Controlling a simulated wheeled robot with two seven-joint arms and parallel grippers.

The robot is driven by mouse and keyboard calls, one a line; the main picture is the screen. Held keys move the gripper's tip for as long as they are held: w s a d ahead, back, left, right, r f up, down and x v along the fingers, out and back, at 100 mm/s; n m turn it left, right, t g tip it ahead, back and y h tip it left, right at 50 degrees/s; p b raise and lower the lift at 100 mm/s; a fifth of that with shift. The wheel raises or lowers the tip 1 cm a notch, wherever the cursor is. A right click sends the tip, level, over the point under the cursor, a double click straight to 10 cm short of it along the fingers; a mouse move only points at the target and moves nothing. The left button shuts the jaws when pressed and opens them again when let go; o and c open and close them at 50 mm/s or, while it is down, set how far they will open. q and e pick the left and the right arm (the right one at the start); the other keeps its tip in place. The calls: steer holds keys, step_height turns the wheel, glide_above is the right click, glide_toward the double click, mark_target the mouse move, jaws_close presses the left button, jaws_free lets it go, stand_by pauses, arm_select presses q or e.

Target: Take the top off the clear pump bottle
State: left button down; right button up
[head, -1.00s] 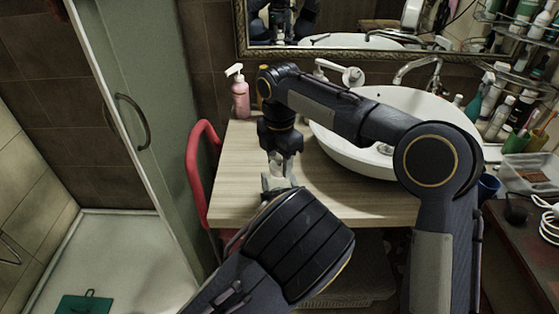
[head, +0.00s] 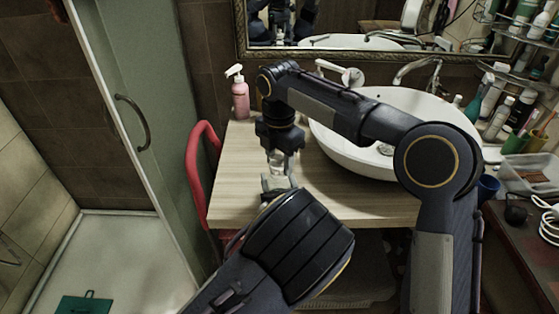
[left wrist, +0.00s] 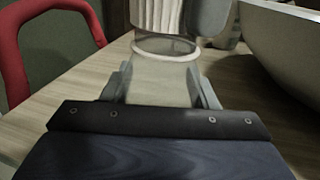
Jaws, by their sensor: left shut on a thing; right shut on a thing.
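The clear pump bottle (left wrist: 162,82) stands over the wooden counter, its body between the fingers of my left gripper (left wrist: 160,88). A pale ring shows at its upper end. Above the ring is the white ribbed collar of its top (left wrist: 157,14); I cannot tell whether the collar still touches the bottle. My right gripper (head: 280,152) points down from above and is shut on the top; one of its grey fingers shows beside the collar in the left wrist view. In the head view my left gripper (head: 279,182) is shut on the bottle, low and partly hidden by my left wrist.
A pink pump bottle (head: 240,97) stands at the counter's back left corner. The white basin (head: 340,150) is right of the grippers, partly behind my right arm. A red chair (head: 194,170) is at the counter's left edge. Bare counter (head: 240,190) lies left of the grippers.

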mark_target(280, 156)
steer(key=shift+r, duration=0.75)
steer(key=shift+r, duration=2)
arm_select(q)
steer(key=shift+c, duration=2.3)
jaws_free()
